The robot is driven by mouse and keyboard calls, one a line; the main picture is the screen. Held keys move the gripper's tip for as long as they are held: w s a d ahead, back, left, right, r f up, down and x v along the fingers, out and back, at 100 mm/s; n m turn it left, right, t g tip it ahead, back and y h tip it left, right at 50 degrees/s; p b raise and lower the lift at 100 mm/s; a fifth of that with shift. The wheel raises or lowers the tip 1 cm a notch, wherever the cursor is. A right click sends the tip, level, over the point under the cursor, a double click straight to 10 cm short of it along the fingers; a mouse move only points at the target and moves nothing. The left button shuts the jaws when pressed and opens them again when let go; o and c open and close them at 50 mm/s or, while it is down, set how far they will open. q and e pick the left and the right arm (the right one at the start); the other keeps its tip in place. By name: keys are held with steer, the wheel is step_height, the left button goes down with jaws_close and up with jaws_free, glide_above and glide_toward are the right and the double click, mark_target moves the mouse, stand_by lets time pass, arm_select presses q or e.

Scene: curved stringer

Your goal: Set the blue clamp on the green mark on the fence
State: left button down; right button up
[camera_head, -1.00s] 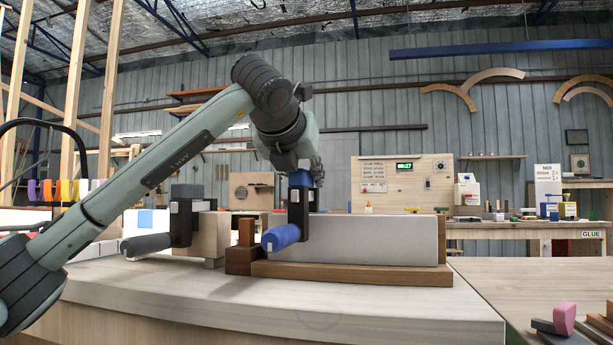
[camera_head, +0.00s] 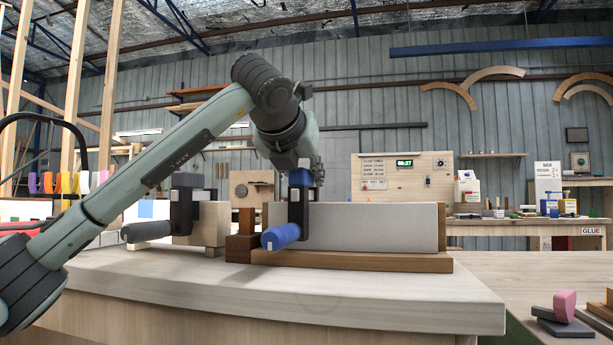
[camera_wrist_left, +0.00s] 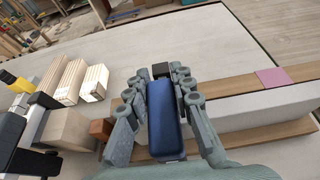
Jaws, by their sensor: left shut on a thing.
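My left gripper (camera_wrist_left: 158,92) is shut on the blue clamp (camera_wrist_left: 165,120), with fingers on both sides of its blue top. In the head view the left gripper (camera_head: 300,165) is above the blue clamp (camera_head: 281,237), whose black frame hangs at the left part of the fence (camera_head: 375,227). The blue handle points towards me. The fence is a pale grey board with wooden strips along it; it also shows in the wrist view (camera_wrist_left: 260,108). I cannot tell whether the clamp touches the fence. I see no green mark. My right gripper is out of view.
A black clamp with a grey handle (camera_head: 145,231) stands left on a pale block (camera_head: 210,222). A brown block (camera_head: 240,246) adjoins the fence's left end. A pink patch (camera_wrist_left: 272,78) lies beside the fence. The bench front (camera_head: 330,288) is clear.

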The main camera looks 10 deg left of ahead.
arm_select(q)
steer(key=shift+r, duration=0.1)
steer(key=c, duration=1.4)
jaws_free()
steer(key=shift+o, duration=0.9)
steer(key=v, duration=1.2)
steer(key=shift+s, duration=0.1)
